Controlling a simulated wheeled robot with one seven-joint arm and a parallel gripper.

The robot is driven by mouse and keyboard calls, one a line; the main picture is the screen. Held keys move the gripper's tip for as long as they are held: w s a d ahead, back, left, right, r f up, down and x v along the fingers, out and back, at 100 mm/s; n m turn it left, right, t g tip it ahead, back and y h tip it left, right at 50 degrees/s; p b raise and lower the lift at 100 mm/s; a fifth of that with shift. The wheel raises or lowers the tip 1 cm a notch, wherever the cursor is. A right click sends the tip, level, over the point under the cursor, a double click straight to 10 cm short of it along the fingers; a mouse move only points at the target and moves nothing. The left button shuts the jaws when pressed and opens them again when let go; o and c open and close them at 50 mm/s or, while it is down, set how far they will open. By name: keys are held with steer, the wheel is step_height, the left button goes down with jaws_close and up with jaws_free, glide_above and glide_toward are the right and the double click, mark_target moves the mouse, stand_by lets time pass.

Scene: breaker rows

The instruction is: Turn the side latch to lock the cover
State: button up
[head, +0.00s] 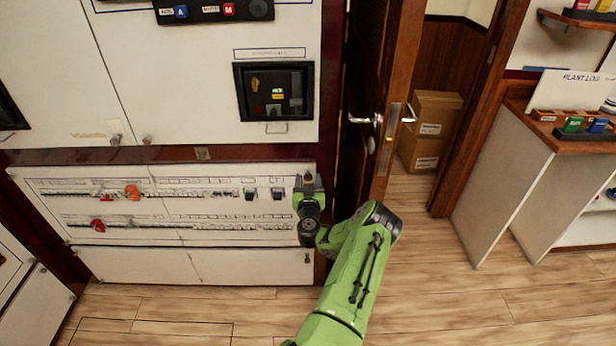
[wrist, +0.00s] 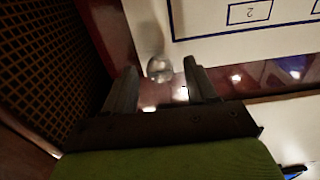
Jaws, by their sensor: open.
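The cover (head: 160,248) is a wide white panel with two breaker rows, low on the wall in the head view. My gripper (head: 308,186) is at its upper right edge. In the wrist view my open gripper (wrist: 160,78) has a finger on each side of a small shiny silver knob (wrist: 159,67), which looks like the side latch. The knob appears between the fingertips, with visible space on both sides. I cannot tell its depth from the fingers or its exact turn. In the head view my gripper mostly hides this spot.
A brown door (head: 372,90) with a lever handle stands open just right of the panel, close to my arm. Breaker rows carry red and orange pieces (head: 132,192). Cardboard boxes (head: 430,125) stand beyond the doorway. A white counter (head: 500,190) is at right. Wooden floor (head: 450,290) is clear.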

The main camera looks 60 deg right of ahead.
steer(key=shift+c, duration=0.8)
steer(key=c, duration=0.9)
